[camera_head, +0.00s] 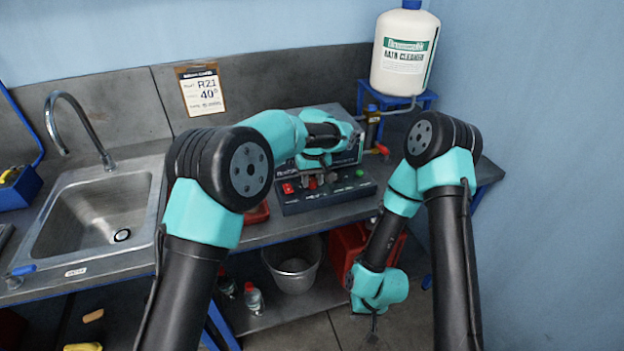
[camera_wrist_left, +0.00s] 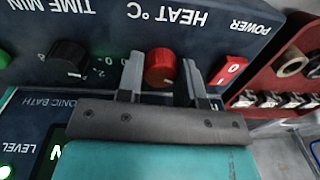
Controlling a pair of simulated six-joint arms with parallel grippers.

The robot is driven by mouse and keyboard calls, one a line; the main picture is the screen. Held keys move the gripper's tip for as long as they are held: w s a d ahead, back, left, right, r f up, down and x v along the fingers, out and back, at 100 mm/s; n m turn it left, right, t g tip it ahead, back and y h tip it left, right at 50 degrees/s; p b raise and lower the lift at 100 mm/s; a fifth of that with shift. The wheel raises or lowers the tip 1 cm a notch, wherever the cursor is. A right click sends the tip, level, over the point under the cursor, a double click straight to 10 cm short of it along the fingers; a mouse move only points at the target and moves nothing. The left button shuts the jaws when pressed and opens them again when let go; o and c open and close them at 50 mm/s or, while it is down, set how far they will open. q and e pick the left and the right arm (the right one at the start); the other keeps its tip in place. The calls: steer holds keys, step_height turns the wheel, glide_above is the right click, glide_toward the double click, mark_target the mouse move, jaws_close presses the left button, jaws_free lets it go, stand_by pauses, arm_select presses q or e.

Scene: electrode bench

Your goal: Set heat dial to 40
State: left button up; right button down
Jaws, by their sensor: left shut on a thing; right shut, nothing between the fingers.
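The red heat dial (camera_wrist_left: 160,66) sits under the "HEAT °C" label on the dark panel (camera_wrist_left: 215,50), which appears upside down in the left wrist view. My left gripper (camera_wrist_left: 163,80) has one finger on each side of the dial and is shut on it. In the head view, my left gripper (camera_head: 314,178) reaches down to the front panel of the bath unit (camera_head: 330,199). The dial's scale is largely hidden by the fingers, so I cannot read its setting. My right gripper (camera_head: 373,335) is shut and empty, hanging low in front of the bench.
A red power switch (camera_wrist_left: 231,70) and black time dial (camera_wrist_left: 68,58) flank the heat dial. A card (camera_head: 201,90) on the wall reads "R21" and "40°". A cleaner bottle (camera_head: 404,52) stands at the back right. The sink (camera_head: 95,210) is at the left.

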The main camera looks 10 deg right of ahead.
mark_target(314, 181)
arm_select(q)
steer(key=m, duration=1.2)
steer(key=shift+m, duration=0.3)
steer(key=shift+t, duration=0.3)
steer(key=o, duration=0.9)
steer(key=r, duration=1.7)
steer(key=shift+s+d+r, duration=0.2)
steer(key=shift+s+r, duration=0.05)
steer(key=shift+s, duration=0.15)
